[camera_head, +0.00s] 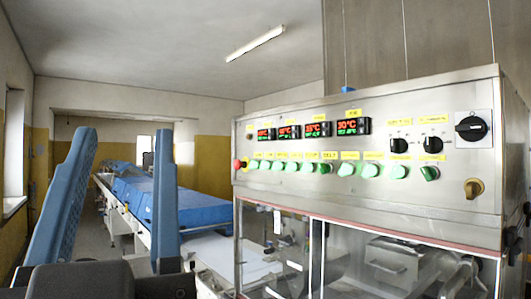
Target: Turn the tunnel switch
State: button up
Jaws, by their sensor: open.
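A steel control panel (300,185) fills the right half of the view. Its right end carries two black rotary knobs, a left one (399,146) and a right one (432,145), with a green knob (430,173) below the right one. A large black rotary switch (470,127) sits at the upper right, and a brass-coloured knob (474,188) below it. The yellow labels are too small to read, so I cannot tell which is the tunnel switch. My gripper (124,133) is open and empty at the left, its two blue-grey fingers pointing up, apart from the panel.
A red stop button (237,165), a row of green buttons (308,167) and several lit displays (317,129) are on the panel. Glass doors (345,262) lie below it. A long conveyor with blue covers (190,212) runs away behind my gripper. Floor shows at the far left.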

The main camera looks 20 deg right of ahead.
aim_at(430, 174)
jog(key=z, duration=1.3)
jog(key=i+l+u, duration=0.1)
jog(key=i+u, duration=0.2)
jog(key=i+l+u, duration=0.1)
jog(key=i+u, duration=0.2)
jog(key=k, duration=0.05)
